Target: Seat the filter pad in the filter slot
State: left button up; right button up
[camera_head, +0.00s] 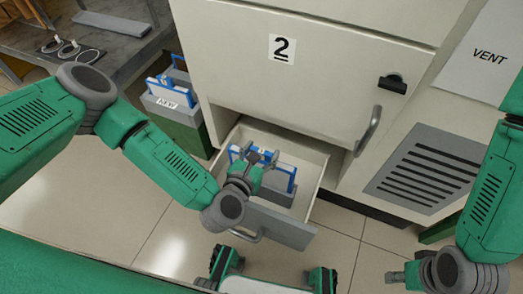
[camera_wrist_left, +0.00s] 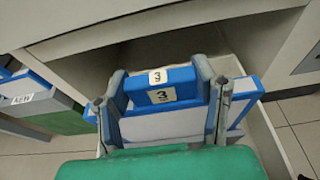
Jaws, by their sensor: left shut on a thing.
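The filter pad, a pale panel in a blue frame (camera_head: 291,178), stands upright in the open drawer in the head view. My left gripper (camera_head: 261,156) is above the drawer, shut on the pad's blue top handle. In the left wrist view, the fingers of my left gripper (camera_wrist_left: 161,108) lie on both sides of the blue handle (camera_wrist_left: 137,98), and two "3" labels show there. The pad's lower edge and the filter slot under it are hidden, so I cannot tell how deep it sits. My right gripper (camera_head: 395,277) is at the lower right, away from the drawer; its jaw opening is unclear.
The drawer (camera_head: 318,185) extends from a white cabinet (camera_head: 230,60) marked "2". A grey box marked "NEW" (camera_head: 168,103) with blue-framed pads stands left of it. A handle (camera_head: 369,132) and a vent grille (camera_head: 428,167) are to the right. A table (camera_head: 100,40) is at upper left.

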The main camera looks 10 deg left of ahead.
pick_arm(q)
jog(key=shift+f+b, duration=0.9)
jog(key=shift+f, duration=0.6)
jog(key=o, duration=1.7)
jog(key=v, duration=1.2)
jog(key=shift+w, duration=0.1)
